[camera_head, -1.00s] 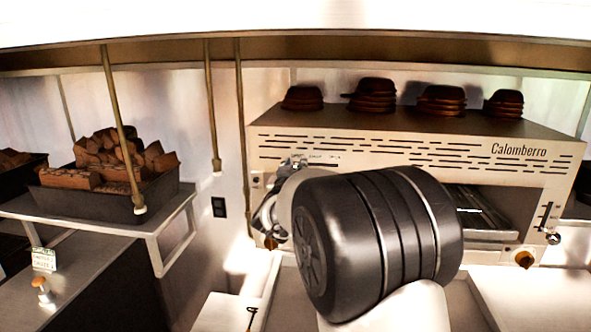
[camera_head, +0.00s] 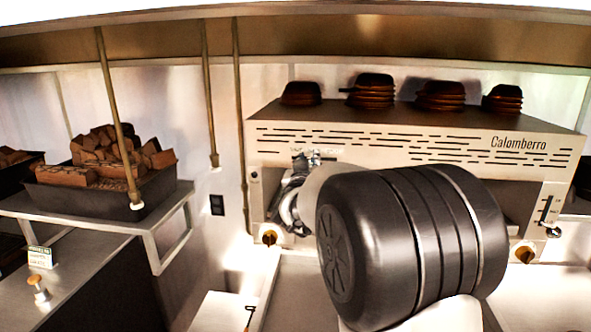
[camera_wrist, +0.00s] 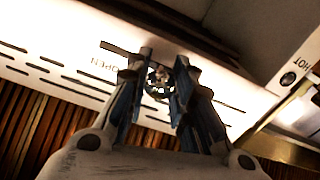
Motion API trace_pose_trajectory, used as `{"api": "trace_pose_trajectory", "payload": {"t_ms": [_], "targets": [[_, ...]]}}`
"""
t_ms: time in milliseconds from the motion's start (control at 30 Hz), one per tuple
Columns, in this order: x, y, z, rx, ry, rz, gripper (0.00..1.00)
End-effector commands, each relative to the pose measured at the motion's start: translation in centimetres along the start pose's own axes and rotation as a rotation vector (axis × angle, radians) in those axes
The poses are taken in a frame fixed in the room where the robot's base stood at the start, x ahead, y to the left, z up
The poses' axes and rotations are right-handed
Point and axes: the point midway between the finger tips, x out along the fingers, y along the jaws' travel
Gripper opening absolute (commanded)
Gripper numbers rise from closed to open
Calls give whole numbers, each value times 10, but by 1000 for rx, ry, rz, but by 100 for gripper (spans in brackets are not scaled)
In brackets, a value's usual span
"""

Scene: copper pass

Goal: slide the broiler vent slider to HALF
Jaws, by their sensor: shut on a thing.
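The broiler (camera_head: 400,135) is a pale metal unit marked "Calomberro". In the wrist view, a dark slot line (camera_wrist: 118,46) runs along its pale front panel, with the word OPEN upside down beside it. My gripper (camera_wrist: 159,80) is shut at the end of this visible line, on a small, partly hidden part that I take to be the vent slider's knob (camera_wrist: 157,79). The HALF mark is not readable. In the head view, my gripper (camera_head: 306,162) is at the upper left of the broiler front, and my arm hides much of that front.
Stacks of dark pans (camera_head: 372,90) stand on the broiler. An orange knob (camera_head: 269,238) is low at its left and another (camera_head: 525,253) at its right. A vertical slider (camera_head: 546,210) is on the right side. Firewood fills a dark tray (camera_head: 140,205) at left.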

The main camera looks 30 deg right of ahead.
Motion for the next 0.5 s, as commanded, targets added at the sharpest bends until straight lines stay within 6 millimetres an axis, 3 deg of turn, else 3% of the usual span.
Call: {"api": "trace_pose_trajectory", "payload": {"t_ms": [100, 367, 400, 500], "targets": [[-1, 10, 2, 0, 1, 3, 0], [-1, 10, 1, 0, 1, 1, 0], [-1, 10, 1, 0, 1, 1, 24], [-1, 10, 1, 0, 1, 1, 31]]}}
